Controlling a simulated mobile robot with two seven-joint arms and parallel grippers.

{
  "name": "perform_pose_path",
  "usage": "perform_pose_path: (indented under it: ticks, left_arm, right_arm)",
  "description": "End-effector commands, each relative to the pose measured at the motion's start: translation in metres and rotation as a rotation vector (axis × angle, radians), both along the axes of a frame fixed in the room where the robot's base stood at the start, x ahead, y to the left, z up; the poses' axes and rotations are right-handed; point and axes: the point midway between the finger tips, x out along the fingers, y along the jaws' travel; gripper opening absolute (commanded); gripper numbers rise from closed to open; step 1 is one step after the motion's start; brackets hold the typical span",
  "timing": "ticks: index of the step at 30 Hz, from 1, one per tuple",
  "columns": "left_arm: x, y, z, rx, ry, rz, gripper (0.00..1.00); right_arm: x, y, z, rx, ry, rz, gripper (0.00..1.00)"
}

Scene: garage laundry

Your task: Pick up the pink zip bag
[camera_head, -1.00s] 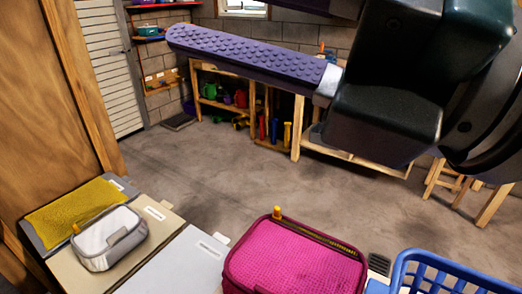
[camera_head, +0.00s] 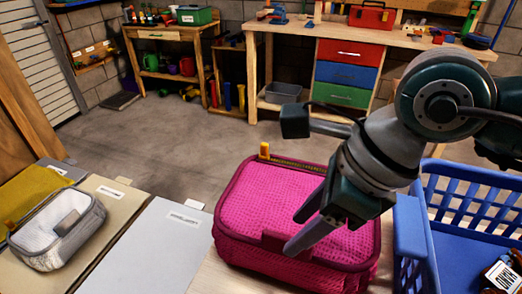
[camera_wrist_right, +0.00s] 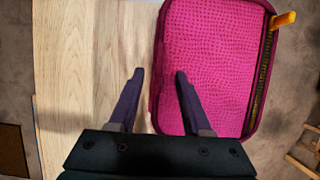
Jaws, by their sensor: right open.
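The pink zip bag (camera_head: 240,200) is a bright magenta, textured, box-shaped bag with dark trim, a zip and an orange pull tab. It lies on the light wooden tabletop, and in the right wrist view the pink zip bag (camera_wrist_right: 215,50) fills the right of centre. My right gripper (camera_head: 294,234) is open and empty near the bag's front edge. In the right wrist view, my right gripper (camera_wrist_right: 159,74) has one finger over the bag and the other beside it, over bare wood. Whether a finger touches the bag is unclear. My left gripper is not in view.
A blue basket (camera_head: 410,235) stands close on the bag's right. To the left are a grey panel (camera_head: 150,250), a beige panel (camera_head: 75,275) and a grey-white pouch (camera_head: 60,230). A workbench with coloured drawers (camera_head: 345,72) stands at the back. Bare wood (camera_wrist_right: 75,60) lies beside the bag.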

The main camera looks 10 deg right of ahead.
Motion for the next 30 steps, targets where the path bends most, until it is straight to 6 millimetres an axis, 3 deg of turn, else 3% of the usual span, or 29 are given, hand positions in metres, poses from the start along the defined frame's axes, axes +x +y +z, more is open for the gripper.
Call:
perform_pose_path:
  ticks: [7, 16, 30]
  left_arm:
    - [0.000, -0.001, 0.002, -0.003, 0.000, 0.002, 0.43]
    - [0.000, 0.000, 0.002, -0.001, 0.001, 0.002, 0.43]
    - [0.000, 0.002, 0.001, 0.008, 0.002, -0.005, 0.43]
  right_arm:
    - [0.006, 0.013, -0.031, 0.002, 0.003, -0.001, 0.49]
    - [0.007, 0.014, -0.036, 0.001, 0.002, 0.001, 0.49]
    - [0.007, 0.014, -0.035, 0.002, 0.001, 0.000, 0.00]
